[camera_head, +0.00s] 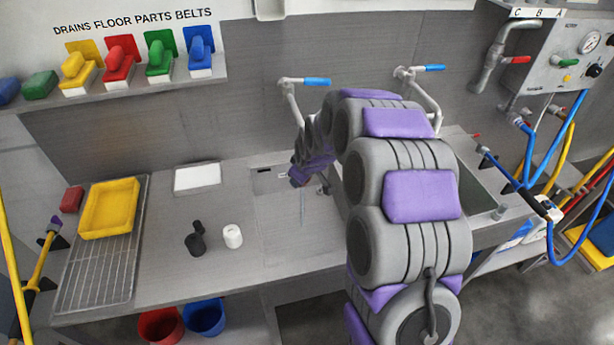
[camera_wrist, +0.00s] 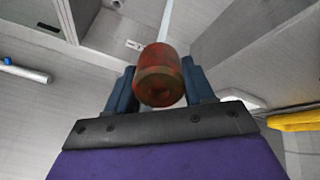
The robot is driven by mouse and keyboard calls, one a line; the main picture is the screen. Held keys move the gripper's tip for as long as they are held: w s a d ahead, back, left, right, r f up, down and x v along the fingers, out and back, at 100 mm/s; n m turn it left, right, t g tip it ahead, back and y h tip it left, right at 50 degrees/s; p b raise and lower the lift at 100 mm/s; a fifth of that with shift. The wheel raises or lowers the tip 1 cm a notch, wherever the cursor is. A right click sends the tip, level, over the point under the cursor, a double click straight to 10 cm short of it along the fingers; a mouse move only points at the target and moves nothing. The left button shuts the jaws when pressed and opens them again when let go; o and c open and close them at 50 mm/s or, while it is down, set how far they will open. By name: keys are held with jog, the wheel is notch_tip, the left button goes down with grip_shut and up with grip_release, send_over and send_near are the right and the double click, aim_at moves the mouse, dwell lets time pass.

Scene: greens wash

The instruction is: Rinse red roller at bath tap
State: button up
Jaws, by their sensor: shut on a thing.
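In the wrist view a red roller (camera_wrist: 160,72) with brownish, dirty-looking patches sits between the two dark blue fingers of my gripper (camera_wrist: 160,84), which is shut on it. A pale narrow strip (camera_wrist: 167,22), perhaps water, meets the roller's top edge in the picture; I cannot tell whether it touches. In the head view my gripper (camera_head: 300,174) is over the left basin (camera_head: 275,222), mostly hidden by my arm. A thin pale streak (camera_head: 302,206) like running water shows below it. The left tap has a blue lever (camera_head: 317,82); its spout end is hidden behind my arm.
A second tap with a blue lever (camera_head: 434,68) stands over the right basin (camera_head: 480,190). Left on the counter are a white tray (camera_head: 197,178), a black piece (camera_head: 196,242), a white roller (camera_head: 232,237) and a yellow tray (camera_head: 109,210) on a wire rack (camera_head: 82,270). Hoses hang at right.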

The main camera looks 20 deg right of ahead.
jog(key=d, duration=0.5)
jog(key=a, duration=0.5)
jog(key=shift+d+p, duration=0.15)
jog(key=shift+p, duration=0.25)
jog(key=shift+d, duration=0.8)
dwell(1.0)
dwell(0.5)
jog(key=shift+a, duration=0.35)
jog(key=shift+d+p, duration=0.35)
jog(key=shift+d, duration=0.55)
